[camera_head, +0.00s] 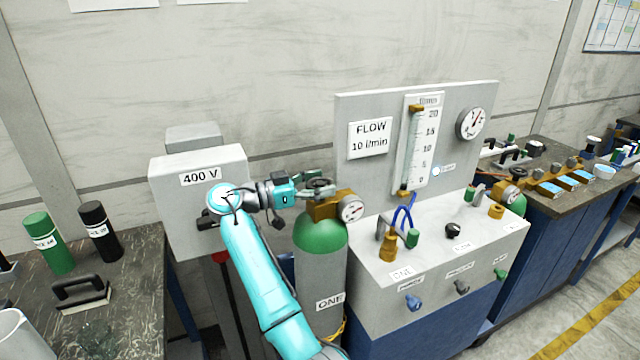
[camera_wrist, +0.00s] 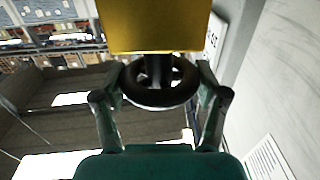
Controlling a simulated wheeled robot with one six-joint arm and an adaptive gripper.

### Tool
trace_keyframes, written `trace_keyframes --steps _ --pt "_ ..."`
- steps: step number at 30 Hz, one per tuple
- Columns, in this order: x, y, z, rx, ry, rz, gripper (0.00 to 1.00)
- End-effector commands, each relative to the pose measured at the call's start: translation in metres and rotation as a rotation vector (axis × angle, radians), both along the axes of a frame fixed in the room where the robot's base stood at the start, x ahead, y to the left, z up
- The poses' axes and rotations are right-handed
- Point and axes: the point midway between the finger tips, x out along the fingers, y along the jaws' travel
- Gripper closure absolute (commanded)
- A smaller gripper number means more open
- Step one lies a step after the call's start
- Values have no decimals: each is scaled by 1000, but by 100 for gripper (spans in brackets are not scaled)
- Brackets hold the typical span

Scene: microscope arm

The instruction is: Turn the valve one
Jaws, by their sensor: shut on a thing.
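Gas cylinder one has a green shoulder (camera_head: 320,232) and a grey body with a "ONE" label. A brass valve body (camera_head: 330,206) with a round gauge (camera_head: 352,209) sits on its top. The dark handwheel (camera_head: 320,184) is above the brass body. In the wrist view the handwheel (camera_wrist: 158,98) lies between my fingers, below the yellow brass block (camera_wrist: 152,28). My gripper (camera_wrist: 160,92) is shut on the handwheel's rim, one finger on each side. In the head view my gripper (camera_head: 308,190) reaches the handwheel from the left.
A panel (camera_head: 375,185) with flow tube and gauge stands behind the grey console (camera_head: 450,245), right of the cylinder. A grey "400 V" box (camera_head: 170,215) is behind my arm. A bench (camera_head: 90,310) with green and black bottles is at left.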

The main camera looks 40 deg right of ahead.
Motion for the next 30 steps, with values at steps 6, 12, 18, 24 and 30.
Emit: trace_keyframes --steps 6,12,18,24,30 --pt "0 0 -2 2 1 -2 62" --pt "0 0 -2 2 1 -1 2" --pt "0 0 -1 1 1 0 2" --pt "1 4 -1 1 1 1 2" --pt "10 31 0 2 1 4 2"
